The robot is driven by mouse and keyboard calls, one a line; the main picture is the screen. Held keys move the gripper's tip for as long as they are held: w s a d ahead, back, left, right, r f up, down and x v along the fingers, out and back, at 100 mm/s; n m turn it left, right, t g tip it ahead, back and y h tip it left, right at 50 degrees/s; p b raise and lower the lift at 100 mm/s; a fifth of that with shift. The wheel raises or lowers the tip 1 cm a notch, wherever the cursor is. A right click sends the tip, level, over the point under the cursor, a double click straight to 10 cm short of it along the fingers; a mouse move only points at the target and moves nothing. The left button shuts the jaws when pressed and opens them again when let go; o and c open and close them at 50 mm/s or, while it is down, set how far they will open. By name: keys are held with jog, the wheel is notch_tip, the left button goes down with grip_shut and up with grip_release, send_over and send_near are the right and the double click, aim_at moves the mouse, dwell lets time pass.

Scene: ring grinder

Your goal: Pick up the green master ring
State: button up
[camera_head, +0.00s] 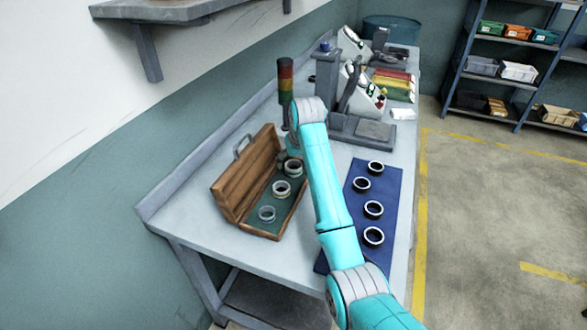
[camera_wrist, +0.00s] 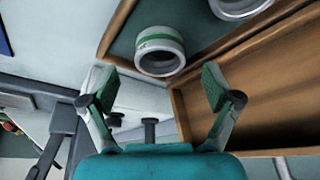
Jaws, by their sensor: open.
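The green master ring (camera_wrist: 160,50) is a light metal ring with a green band, in the wrist view. It lies on the dark green lining of the open wooden case (camera_head: 231,189), near one end. My gripper (camera_wrist: 157,88) is open, a finger on each side just short of the ring, and nothing is between its pads. In the head view my gripper (camera_head: 284,158) is over the far end of the case, partly hidden by my arm. The nearest ring there (camera_head: 293,168) looks pale; its band colour is too small to tell.
Two more pale rings (camera_head: 282,188) (camera_head: 267,214) lie in the case, whose lid stands up at the left. Several dark-rimmed rings (camera_head: 374,209) lie on a blue mat (camera_head: 388,184). A signal tower (camera_head: 286,82) and a grey stand (camera_head: 361,132) are behind my gripper.

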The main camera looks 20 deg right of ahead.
jog(key=shift+x, duration=1.35)
jog(key=shift+s, duration=0.1)
jog(key=c, duration=1.4)
jog(key=shift+o, duration=0.2)
